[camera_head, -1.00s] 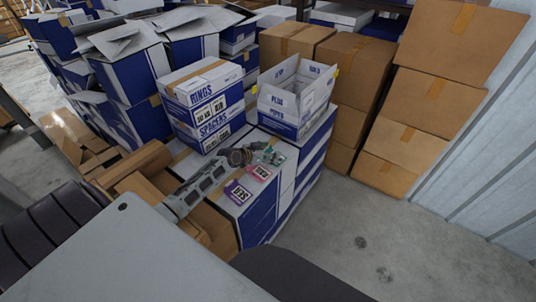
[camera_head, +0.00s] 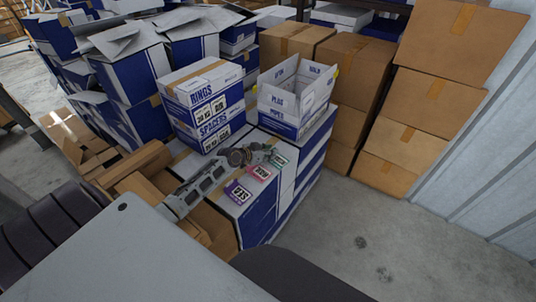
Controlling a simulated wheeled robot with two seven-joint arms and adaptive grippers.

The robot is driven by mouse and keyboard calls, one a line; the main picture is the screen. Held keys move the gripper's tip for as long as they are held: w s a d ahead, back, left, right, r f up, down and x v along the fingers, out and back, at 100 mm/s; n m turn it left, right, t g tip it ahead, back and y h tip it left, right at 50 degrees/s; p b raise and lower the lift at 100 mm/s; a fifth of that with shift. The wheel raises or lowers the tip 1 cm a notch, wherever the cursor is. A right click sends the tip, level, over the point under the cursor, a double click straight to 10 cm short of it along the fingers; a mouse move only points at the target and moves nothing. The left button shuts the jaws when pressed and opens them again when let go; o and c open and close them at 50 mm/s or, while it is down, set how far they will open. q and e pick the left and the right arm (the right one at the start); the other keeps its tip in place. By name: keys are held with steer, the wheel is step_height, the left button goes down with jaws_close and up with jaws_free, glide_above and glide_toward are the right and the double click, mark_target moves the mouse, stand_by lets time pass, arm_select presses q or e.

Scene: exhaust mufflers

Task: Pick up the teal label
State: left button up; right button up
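The teal label (camera_head: 279,160) lies on top of a white and blue box (camera_head: 228,211), at the far end of a row with a pink label (camera_head: 260,173) and a purple label (camera_head: 238,192). My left gripper (camera_head: 267,154) is right beside the teal label, on its left, with its fingertips close to the label's upper edge. Whether they touch it is too small to tell. The gap between the fingers is not clear at this size. My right gripper is out of view.
An open white box (camera_head: 295,97) stands behind the labels. The stacked rings and spacers boxes (camera_head: 204,125) stand behind my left gripper. Brown cartons (camera_head: 432,105) line the right wall. The concrete floor (camera_head: 385,245) at the front right is clear.

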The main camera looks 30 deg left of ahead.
arm_select(q)
steer(key=shift+s+d+f, duration=0.15)
steer(key=shift+d+f, duration=0.05)
steer(key=shift+f, duration=0.15)
steer(key=shift+c, duration=0.5)
steer(key=shift+r, duration=0.45)
steer(key=shift+c, duration=0.6)
step_height(320, 180, up, 9)
steer(key=shift+a+f+p, duration=0.1)
steer(key=shift+p, duration=0.55)
jaws_close()
steer(key=shift+w+r, duration=0.2)
steer(key=shift+r, duration=0.3)
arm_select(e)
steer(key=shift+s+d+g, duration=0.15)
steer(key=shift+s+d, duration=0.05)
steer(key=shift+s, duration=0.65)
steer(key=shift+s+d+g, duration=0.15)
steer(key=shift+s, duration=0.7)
